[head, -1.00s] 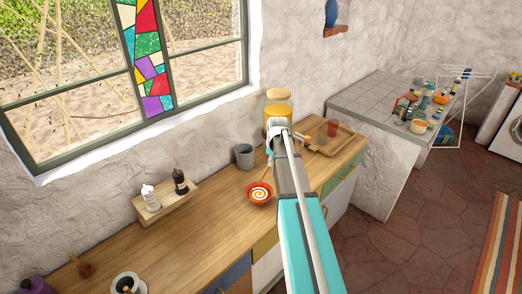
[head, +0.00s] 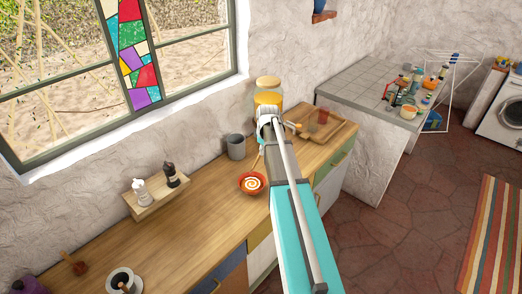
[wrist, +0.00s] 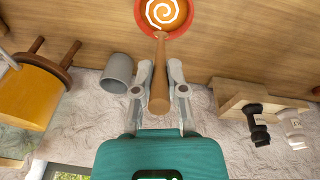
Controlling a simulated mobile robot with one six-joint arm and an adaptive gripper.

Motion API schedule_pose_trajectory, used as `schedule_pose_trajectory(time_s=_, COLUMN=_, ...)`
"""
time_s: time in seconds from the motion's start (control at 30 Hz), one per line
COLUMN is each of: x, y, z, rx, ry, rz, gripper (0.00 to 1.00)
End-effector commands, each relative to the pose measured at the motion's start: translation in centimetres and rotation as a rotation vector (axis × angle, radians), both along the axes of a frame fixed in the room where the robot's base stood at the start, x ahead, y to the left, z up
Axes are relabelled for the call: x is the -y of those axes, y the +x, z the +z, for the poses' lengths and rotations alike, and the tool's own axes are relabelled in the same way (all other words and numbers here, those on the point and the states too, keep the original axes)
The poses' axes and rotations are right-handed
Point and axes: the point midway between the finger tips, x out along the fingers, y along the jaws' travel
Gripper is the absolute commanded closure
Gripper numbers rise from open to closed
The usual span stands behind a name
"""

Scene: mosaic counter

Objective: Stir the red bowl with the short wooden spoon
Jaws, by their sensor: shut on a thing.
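The red bowl (head: 245,191) stands on the wooden counter, with an orange content and a white swirl; it also shows at the top of the wrist view (wrist: 141,16). The wooden spoon (wrist: 159,82) has its handle between the fingers of my gripper (wrist: 160,68), which is shut on it. The spoon's far end reaches over the bowl's near rim into the orange content, and its tip is hard to make out. In the head view, my arm hides most of the gripper, and the thin spoon handle (head: 257,160) shows above the bowl.
A grey cup (head: 236,147) stands behind the bowl. A yellow jar (head: 267,101) and a wooden tray (head: 323,135) are farther along the counter. A wooden rack (head: 157,198) with two shakers stands at left. The counter (head: 195,235) in front of the rack is clear.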

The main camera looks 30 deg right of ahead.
Motion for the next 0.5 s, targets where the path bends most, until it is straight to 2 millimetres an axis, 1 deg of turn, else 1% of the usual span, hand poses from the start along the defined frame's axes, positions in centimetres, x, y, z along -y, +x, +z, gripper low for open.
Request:
schedule_pose_trajectory(time_s=0.03, x=0.0, y=-0.1, z=-0.5, rx=0.000, ry=0.000, rz=0.000, gripper=1.00)
schedule_pose_trajectory(time_s=0.5, x=0.3, y=-1.3, z=-3.2, rx=0.000, ry=0.000, rz=0.001, gripper=1.00)
